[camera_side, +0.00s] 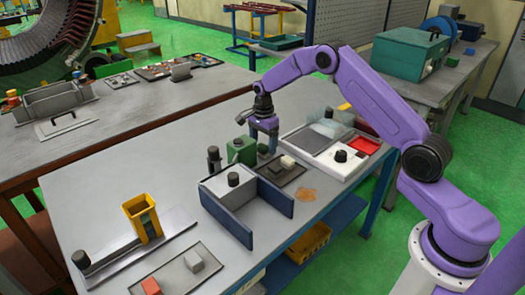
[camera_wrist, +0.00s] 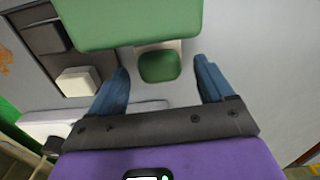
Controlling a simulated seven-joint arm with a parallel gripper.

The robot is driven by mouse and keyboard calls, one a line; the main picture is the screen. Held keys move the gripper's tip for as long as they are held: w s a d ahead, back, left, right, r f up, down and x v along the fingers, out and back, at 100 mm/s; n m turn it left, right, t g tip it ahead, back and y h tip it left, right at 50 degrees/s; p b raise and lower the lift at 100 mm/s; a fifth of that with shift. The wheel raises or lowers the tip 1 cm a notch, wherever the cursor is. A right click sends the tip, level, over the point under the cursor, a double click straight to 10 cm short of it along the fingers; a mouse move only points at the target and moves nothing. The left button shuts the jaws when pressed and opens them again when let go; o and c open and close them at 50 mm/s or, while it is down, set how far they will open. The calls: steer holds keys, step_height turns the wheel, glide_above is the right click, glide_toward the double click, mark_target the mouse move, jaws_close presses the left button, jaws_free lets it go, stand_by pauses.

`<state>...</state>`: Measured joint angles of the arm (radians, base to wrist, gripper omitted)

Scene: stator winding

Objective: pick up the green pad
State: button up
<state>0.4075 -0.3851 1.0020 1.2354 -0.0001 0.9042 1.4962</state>
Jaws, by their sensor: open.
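The green pad (camera_wrist: 159,66) shows in the wrist view as a small rounded green piece on a pale base. It lies between the two blue fingertips of my gripper (camera_wrist: 163,74), with a gap on each side. In the side view my gripper (camera_side: 264,136) points down over the table, just right of a larger green block (camera_side: 241,151). A small green patch below the fingers there may be the pad, but it is too small to be sure. The larger green block (camera_wrist: 128,20) also fills the top of the wrist view. My gripper is open and holds nothing.
A dark tray (camera_side: 270,175) with a white block (camera_side: 287,162) lies close by on the right. A grey holder with blue-grey walls (camera_side: 233,216) stands in front. A white tray (camera_side: 338,168) is farther right.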

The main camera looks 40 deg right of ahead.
steer(key=shift+f, duration=0.6)
steer(key=c, duration=1)
steer(key=shift+r, duration=0.15)
steer(key=shift+r, duration=0.65)
steer(key=s+a+r, duration=0.1)
steer(key=s+r, duration=1)
steer(key=s, duration=0.3)
steer(key=shift+a+r, duration=0.25)
